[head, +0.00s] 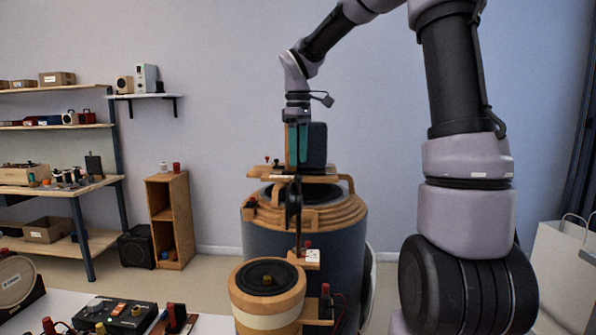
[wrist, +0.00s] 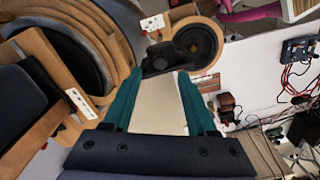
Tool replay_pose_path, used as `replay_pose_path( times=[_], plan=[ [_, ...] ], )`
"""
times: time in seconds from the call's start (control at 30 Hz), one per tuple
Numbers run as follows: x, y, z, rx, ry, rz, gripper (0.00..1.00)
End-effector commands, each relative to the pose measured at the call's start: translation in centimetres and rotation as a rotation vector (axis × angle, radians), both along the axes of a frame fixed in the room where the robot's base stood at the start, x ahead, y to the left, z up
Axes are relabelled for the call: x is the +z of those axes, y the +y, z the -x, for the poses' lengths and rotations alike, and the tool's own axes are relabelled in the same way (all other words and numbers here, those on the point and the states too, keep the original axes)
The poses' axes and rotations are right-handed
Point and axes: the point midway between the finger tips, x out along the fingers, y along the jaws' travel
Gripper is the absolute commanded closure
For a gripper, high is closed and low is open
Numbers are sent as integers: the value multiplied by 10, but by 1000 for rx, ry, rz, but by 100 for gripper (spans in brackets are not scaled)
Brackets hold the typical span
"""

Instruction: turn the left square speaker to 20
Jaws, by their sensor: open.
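My gripper (head: 298,160) hangs pointing down above the big drum-shaped speaker stand, in front of a dark square speaker (head: 317,146) on a wooden shelf. In the wrist view its teal fingers (wrist: 158,76) are apart with nothing between them. A dark boxy speaker with a wooden edge (wrist: 20,100) is at the left there, with a white label plate (wrist: 80,103) beside it. A dark rounded part (wrist: 160,58) lies just beyond the fingertips. I cannot tell for sure which speaker is the left square one, and no scale reading is legible.
The large round wooden-rimmed speaker (head: 348,208) stands under my gripper, with a smaller round speaker (head: 267,282) in front. A table (head: 60,303) with small devices is at the lower left. Shelves (head: 100,185) line the left wall. Open floor lies between.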

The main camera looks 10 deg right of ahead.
Motion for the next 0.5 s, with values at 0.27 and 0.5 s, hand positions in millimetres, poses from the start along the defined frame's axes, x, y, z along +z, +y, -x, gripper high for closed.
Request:
replay_pose_path(
  times=[0.27,0.5],
  plan=[
    [-39,0,0,-2,2,-1,42],
    [-47,0,0,-1,-1,-1,42]
  ],
)
